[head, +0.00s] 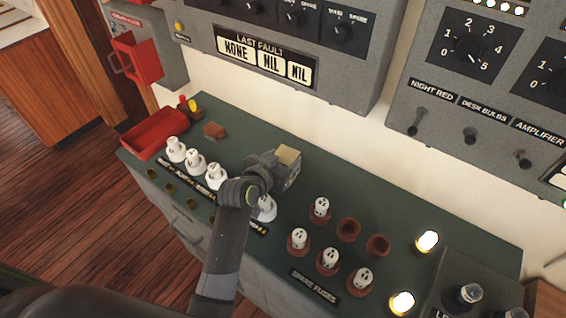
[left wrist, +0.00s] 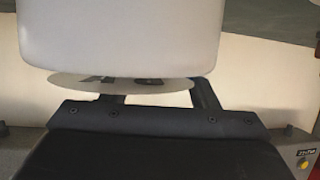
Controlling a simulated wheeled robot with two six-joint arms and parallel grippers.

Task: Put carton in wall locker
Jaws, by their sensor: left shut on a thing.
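My left gripper (head: 284,166) is shut on a small pale tan block, which I take for the carton (head: 289,155). It is held above the green console top, behind the row of white fuses. In the left wrist view the held thing (left wrist: 120,35) shows as a large pale block with rounded lower corners, and the fingers are mostly hidden. The wall locker (head: 140,58) is at the upper left, a grey box with red open parts. My right gripper is out of view.
White fuses (head: 195,165) line the front edge. Spare fuses (head: 330,260) and lit lamps (head: 427,241) stand at right. Grey switch panels (head: 290,50) hang above.

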